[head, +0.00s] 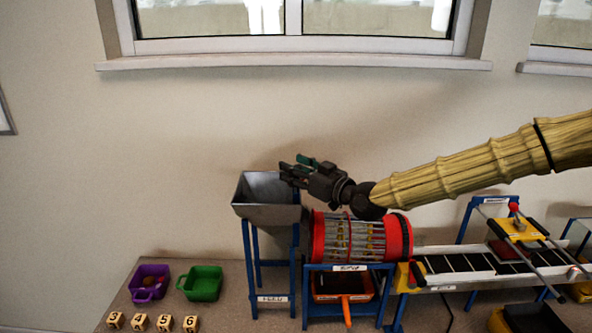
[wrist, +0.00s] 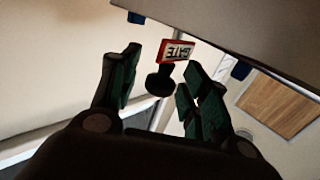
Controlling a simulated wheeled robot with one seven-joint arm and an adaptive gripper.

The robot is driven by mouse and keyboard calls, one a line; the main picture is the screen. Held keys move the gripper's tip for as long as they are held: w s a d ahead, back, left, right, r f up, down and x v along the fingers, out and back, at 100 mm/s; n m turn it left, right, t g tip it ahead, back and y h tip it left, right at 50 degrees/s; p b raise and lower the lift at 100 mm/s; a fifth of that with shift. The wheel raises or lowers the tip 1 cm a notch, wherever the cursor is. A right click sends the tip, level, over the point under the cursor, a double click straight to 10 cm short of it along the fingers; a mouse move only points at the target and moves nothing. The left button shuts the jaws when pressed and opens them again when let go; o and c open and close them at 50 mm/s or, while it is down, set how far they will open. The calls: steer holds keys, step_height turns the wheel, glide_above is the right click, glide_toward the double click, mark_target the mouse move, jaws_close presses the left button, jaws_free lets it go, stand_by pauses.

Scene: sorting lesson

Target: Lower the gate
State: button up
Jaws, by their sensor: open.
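The gate's red-and-white GATE label (wrist: 175,53) shows in the wrist view, with a dark round knob (wrist: 160,82) just below it. My gripper (wrist: 157,66) is open, with one finger to each side of the knob in the picture. The knob appears between the fingers; whether they touch it I cannot tell. In the head view my gripper (head: 291,170) is at the upper right rim of the grey feed hopper (head: 266,212). The gate's label and knob cannot be made out in the head view.
Right of the hopper stand a red-ended drum (head: 318,236) and a conveyor (head: 455,264). An orange-handled tray (head: 346,298) sits under the drum. A purple bin (head: 149,290), a green bin (head: 203,286) and several numbered blocks (head: 140,322) are at the lower left.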

steer(key=v, duration=1.2)
